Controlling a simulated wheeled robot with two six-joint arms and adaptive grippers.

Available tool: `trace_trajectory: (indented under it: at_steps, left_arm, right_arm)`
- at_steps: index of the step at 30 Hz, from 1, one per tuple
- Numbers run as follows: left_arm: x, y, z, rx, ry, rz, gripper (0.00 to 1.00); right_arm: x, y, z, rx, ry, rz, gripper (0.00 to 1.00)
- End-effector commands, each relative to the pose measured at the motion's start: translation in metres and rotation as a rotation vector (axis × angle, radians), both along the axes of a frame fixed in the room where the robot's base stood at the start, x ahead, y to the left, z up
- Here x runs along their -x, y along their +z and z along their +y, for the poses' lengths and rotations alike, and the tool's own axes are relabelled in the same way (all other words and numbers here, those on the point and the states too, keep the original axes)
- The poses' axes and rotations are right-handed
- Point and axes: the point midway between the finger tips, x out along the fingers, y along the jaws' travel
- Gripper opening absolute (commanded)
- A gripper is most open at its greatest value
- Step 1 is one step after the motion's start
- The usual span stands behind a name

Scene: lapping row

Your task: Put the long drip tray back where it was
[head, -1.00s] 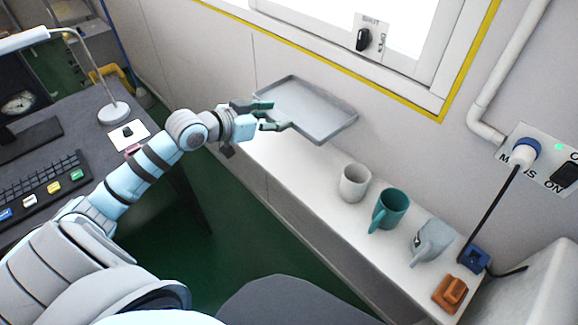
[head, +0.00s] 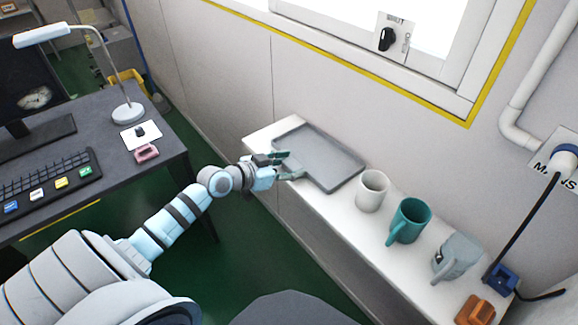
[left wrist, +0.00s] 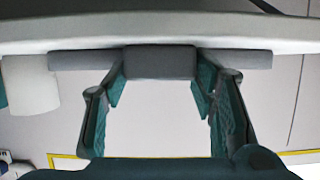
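The long drip tray (head: 325,160) is a flat grey tray with a low rim. It lies on the left part of the white ledge under the window. My left gripper (head: 291,165) is at the tray's near left end, its fingers spread around a block-like part of that end. In the left wrist view the tray (left wrist: 160,62) fills the gap between the fingertips of my left gripper (left wrist: 161,65), with a pad close against each side. My right gripper is not in view.
On the ledge (head: 262,134), right of the tray, stand a white mug (head: 371,191), a teal mug (head: 410,221) and a grey jug-like vessel (head: 457,258). An orange block (head: 476,310) is farther right. A desk (head: 160,172) is at left.

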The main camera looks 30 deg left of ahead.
Motion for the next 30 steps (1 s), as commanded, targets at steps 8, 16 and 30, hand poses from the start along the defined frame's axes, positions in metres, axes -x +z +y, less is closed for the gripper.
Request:
trace_trajectory:
  at_steps: [8,16,30]
  left_arm:
    - [0.000,0.001,0.000,0.000,0.000,0.000,0.69]
    - [0.009,0.008,0.004,-0.005,0.001,0.001,0.69]
    - [0.103,0.052,0.031,0.000,-0.001,0.003,0.69]
  right_arm:
    - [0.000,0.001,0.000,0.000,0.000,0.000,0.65]
    - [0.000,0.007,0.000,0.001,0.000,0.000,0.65]
    - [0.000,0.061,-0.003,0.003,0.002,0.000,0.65]
